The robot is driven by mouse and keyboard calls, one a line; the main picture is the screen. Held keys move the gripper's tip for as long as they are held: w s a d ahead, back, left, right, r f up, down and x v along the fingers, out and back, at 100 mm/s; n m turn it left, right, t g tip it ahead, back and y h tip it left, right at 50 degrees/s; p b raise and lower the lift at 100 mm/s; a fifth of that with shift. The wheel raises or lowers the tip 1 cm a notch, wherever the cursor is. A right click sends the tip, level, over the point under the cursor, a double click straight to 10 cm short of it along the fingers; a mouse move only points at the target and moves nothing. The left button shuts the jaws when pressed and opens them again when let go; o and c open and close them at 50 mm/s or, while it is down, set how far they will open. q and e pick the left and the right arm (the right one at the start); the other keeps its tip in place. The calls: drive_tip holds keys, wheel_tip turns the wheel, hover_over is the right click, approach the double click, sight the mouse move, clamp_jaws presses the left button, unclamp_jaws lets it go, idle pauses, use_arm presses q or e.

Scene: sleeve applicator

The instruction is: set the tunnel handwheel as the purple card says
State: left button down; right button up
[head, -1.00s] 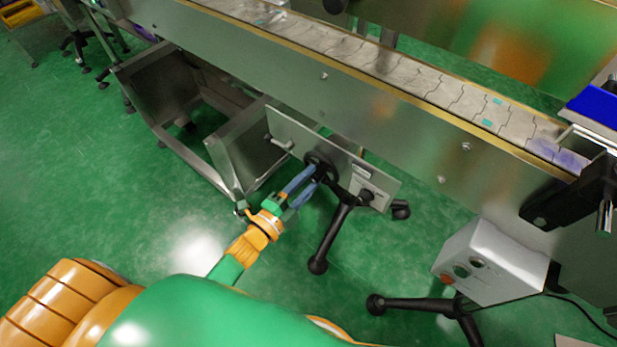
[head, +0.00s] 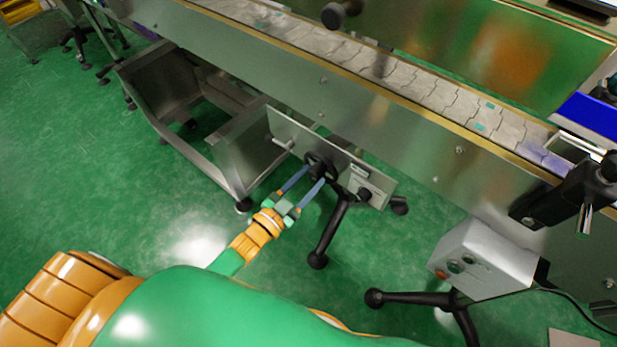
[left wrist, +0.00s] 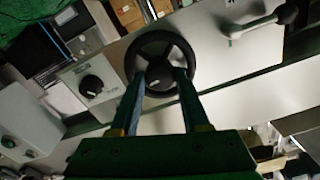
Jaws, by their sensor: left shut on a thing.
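The black handwheel (head: 320,164) sits on a grey panel (head: 295,131) below the conveyor; it also shows in the left wrist view (left wrist: 160,37), with a rim, spokes and a hub. My left gripper (head: 314,175) is at the wheel, its two blue fingers set apart. In the left wrist view my left gripper (left wrist: 161,76) has its fingertips against the wheel, one each side of the hub. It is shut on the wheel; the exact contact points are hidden. I cannot make out a purple card. My right gripper is not in view.
On the panel are a black knob (head: 365,195) and a lever handle (head: 280,144). Black tripod legs (head: 331,233) stand just right of my gripper. A grey control box (head: 485,258) is further right. A metal bin frame (head: 190,155) stands left. Green floor is clear at left.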

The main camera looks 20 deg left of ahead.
use_arm(q)
drive_tip(key=n, duration=0.5)
drive_tip(key=shift+n, duration=0.4)
idle(0.4)
drive_tip(key=shift+c, duration=1.9)
unclamp_jaws()
drive_tip(key=p+v, duration=0.1)
drive_tip(key=v, duration=0.6)
